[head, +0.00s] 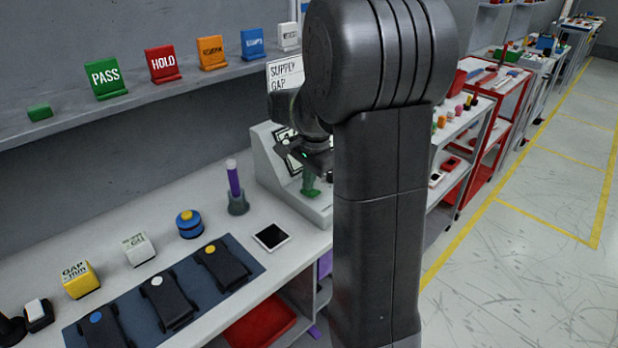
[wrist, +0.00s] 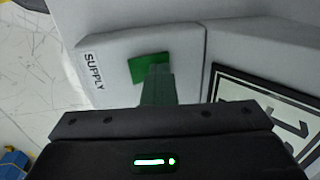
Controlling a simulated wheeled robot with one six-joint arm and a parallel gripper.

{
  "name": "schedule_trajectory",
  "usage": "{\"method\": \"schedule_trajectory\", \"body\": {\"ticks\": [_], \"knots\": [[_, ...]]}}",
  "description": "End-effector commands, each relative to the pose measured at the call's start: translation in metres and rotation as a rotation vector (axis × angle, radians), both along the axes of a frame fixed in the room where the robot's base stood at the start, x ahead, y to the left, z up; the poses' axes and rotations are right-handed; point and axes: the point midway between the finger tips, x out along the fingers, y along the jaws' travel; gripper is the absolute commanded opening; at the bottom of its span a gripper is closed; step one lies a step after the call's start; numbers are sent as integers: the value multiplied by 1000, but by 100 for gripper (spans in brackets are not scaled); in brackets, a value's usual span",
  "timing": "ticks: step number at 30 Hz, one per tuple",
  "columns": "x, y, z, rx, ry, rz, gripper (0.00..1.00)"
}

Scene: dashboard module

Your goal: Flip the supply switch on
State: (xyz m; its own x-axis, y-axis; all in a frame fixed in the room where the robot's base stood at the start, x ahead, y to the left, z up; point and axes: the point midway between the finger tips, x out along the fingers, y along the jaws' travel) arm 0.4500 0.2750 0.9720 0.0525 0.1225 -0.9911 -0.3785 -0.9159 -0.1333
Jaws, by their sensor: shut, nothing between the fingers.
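The grey supply module (head: 262,155) stands on the bench, partly hidden behind my arm. In the wrist view its sloped face carries a SUPPLY label (wrist: 93,70) and a bright green patch (wrist: 148,66) at the supply switch. A darker green upright piece (wrist: 157,85) stands between that patch and my gripper's dark body; I cannot tell whether it is the switch lever or my fingers. My gripper (head: 315,165) is shut and empty, close over the green part (head: 310,183) in the head view. Contact and the switch's position cannot be told.
A framed gauge display (wrist: 275,105) is right of the switch. A blue mat (head: 243,262) with black devices lies in front. A shelf (head: 140,98) with signs runs above.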

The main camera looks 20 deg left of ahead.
Motion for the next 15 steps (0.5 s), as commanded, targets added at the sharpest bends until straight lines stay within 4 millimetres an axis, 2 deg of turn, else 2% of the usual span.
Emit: {"method": "schedule_trajectory", "body": {"ticks": [15], "knots": [[-8,-16,-2,-5,8,-1,0]]}}
